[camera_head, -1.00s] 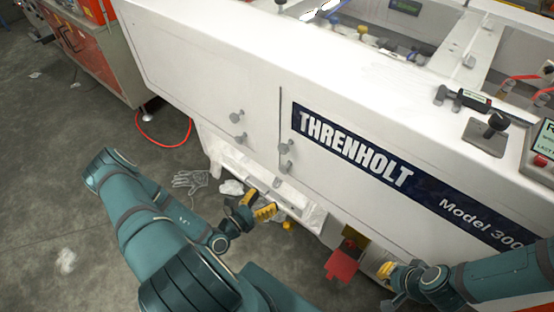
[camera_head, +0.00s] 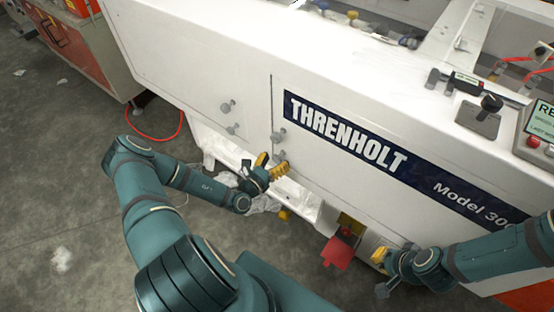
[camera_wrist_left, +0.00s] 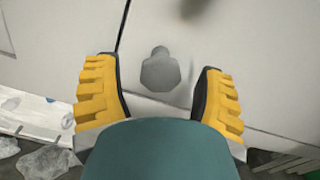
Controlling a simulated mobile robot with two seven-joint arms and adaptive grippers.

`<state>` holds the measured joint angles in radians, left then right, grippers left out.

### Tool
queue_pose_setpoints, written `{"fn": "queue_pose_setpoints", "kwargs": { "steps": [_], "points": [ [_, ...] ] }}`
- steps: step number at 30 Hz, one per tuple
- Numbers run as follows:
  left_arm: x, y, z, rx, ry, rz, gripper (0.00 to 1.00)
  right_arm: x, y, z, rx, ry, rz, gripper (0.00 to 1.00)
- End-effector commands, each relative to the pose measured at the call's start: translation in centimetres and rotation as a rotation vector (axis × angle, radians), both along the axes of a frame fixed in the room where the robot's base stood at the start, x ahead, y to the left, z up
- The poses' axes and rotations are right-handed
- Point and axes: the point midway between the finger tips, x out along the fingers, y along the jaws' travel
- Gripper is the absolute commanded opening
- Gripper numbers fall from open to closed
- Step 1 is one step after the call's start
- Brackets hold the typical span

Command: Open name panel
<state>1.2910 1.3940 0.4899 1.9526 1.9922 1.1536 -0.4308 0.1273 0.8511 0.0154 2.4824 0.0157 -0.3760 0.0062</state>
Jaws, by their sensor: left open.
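The name panel (camera_head: 350,145) is the white machine door with the dark blue THRENHOLT strip. It looks closed along the vertical seam at its left edge. Two grey knobs sit near that seam; the upper knob (camera_head: 277,138) is clear of my gripper. My left gripper (camera_head: 271,166) is at the lower knob, with yellow fingers apart. In the left wrist view the lower knob (camera_wrist_left: 160,72) stands between the open fingers, touching neither visibly. My right gripper (camera_head: 380,257) is low at the machine's lower right, by a red flap; its finger opening is unclear.
Another pair of knobs (camera_head: 227,106) is on the left panel. A red flap (camera_head: 339,250) hangs open at the bottom. Crumpled plastic lies under the machine. A red cabinet (camera_head: 78,45) stands at the upper left, with a red cable on the floor.

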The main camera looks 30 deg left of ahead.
Motion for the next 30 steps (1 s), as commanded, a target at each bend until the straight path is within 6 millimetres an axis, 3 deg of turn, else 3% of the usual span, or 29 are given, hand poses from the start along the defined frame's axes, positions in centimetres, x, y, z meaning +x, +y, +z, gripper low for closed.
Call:
{"fn": "queue_pose_setpoints", "kwargs": {
  "steps": [13,14,19,20,30],
  "points": [
    [1.06,-0.12,0.05,-0.001,0.0,-0.001,0.7,-0.06,0.02,-0.08,0.0,0.001,0.001,0.0],
    [1.05,-0.12,0.05,-0.001,0.0,-0.001,0.64,-0.06,0.02,-0.08,0.0,0.001,0.001,0.0],
    [1.04,-0.12,0.05,-0.001,0.0,-0.001,0.04,-0.05,0.02,-0.08,0.0,0.001,0.0,0.0],
    [1.03,-0.12,0.05,-0.001,0.0,-0.001,0.0,-0.05,0.02,-0.08,0.0,0.001,0.0,0.0],
    [0.26,0.1,0.07,-0.002,0.002,0.009,0.0,0.02,0.0,0.22,0.0,-0.001,0.0,0.0]
  ]
}}
